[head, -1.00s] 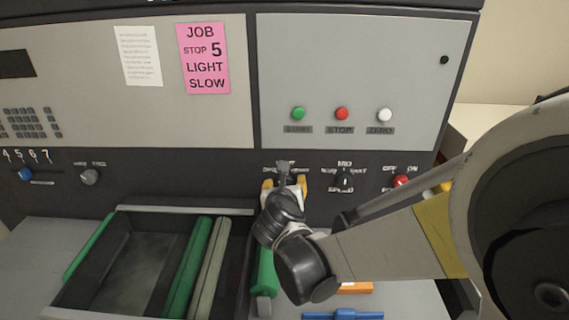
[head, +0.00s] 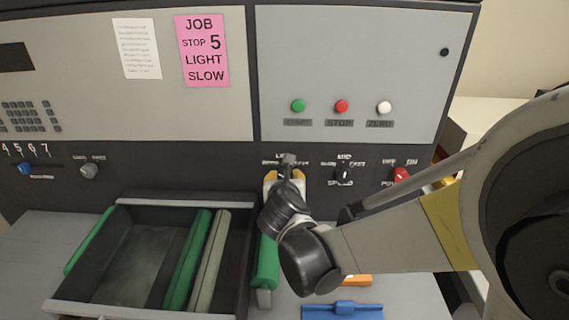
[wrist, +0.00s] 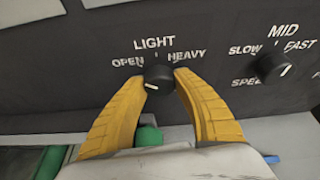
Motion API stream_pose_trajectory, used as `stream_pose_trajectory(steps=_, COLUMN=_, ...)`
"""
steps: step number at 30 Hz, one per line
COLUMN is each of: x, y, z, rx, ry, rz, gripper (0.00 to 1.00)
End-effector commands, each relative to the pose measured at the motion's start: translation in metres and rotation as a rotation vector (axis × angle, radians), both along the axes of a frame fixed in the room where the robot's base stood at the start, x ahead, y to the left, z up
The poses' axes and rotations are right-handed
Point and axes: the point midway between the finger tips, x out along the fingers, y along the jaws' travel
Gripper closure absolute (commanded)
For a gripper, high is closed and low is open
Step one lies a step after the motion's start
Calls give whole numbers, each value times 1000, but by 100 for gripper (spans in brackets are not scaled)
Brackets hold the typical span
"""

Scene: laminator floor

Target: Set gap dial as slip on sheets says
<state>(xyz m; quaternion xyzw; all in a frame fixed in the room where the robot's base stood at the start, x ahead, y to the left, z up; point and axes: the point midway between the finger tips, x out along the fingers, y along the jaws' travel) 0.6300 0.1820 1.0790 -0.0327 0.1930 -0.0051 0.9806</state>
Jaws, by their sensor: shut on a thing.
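The gap dial (wrist: 158,79) is a black round knob in the wrist view, with LIGHT above it, OPEN to its upper left and HEAVY to its upper right. Its white mark shows on the lower left of its face, toward the OPEN side. My gripper (wrist: 158,80) has its yellow fingers shut on the dial, one on each side. In the head view my gripper (head: 285,178) is at the dark control strip and mostly hides the dial. The pink slip (head: 202,50) on the upper panel reads JOB, STOP 5, LIGHT, SLOW.
The speed knob (head: 344,174) is close on the right, with a red power switch (head: 401,175) beyond it. Green, red and white buttons sit above. A blue slider (head: 25,168) and a grey knob (head: 89,171) are at left. An open tray with rollers lies below.

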Motion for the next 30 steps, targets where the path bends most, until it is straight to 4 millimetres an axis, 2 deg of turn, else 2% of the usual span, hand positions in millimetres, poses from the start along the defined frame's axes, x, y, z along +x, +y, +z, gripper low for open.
stream_pose_trajectory(steps=21, x=0, y=0, z=-2, rx=625, ry=-23, rz=0, gripper=95)
stream_pose_trajectory(steps=30, x=0, y=0, z=-1, rx=833, ry=-30, rz=0, gripper=95)
